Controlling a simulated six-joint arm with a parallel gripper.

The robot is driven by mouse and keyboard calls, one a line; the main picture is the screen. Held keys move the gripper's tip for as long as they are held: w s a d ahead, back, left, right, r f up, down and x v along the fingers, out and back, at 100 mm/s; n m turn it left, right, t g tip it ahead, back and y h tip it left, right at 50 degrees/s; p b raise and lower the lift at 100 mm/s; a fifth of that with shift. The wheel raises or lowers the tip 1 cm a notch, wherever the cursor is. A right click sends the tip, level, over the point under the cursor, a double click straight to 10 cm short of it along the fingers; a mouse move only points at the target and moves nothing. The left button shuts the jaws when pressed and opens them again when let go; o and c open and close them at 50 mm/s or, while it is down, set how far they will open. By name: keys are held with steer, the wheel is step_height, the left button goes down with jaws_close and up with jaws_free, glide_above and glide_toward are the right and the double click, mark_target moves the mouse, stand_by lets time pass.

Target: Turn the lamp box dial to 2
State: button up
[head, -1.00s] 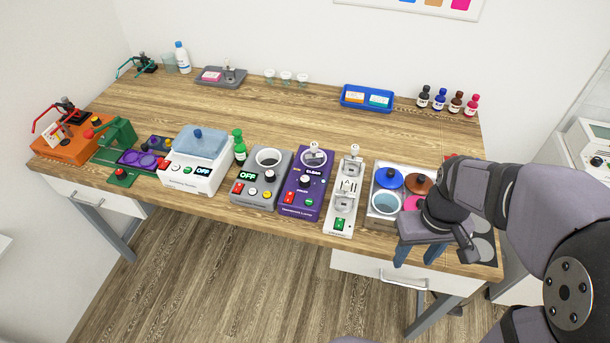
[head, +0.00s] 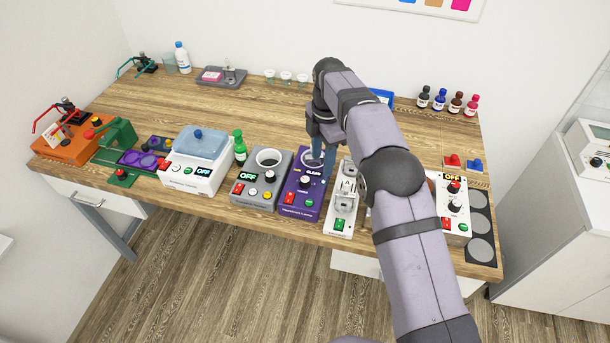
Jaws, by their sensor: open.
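A purple box (head: 310,207) stands near the front of the table. The dial's setting is also too small to read. My gripper (head: 320,167) is open with its blue fingers pointing down over the back of the purple box, by the round well and behind the dial. It partly hides the well. I cannot tell whether the fingers touch anything.
My arm hides the area between. The table's middle left is clear.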

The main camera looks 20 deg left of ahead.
mark_target(305, 180)
steer(key=a+n, duration=0.1)
steer(key=a+f+n, duration=0.1)
steer(key=a, duration=0.1)
steer(key=a+n, duration=0.1)
steer(key=shift+s+a+f+n, duration=0.2)
steer(key=shift+a+f+n, duration=0.05)
steer(key=shift+n, duration=0.15)
steer(key=shift+f, duration=0.1)
steer(key=shift+w+a+f+p, duration=0.1)
steer(key=shift+f+p, duration=1.35)
steer(key=shift+f, duration=2.1)
steer(key=c, duration=1.1)
steer(key=shift+o, duration=0.2)
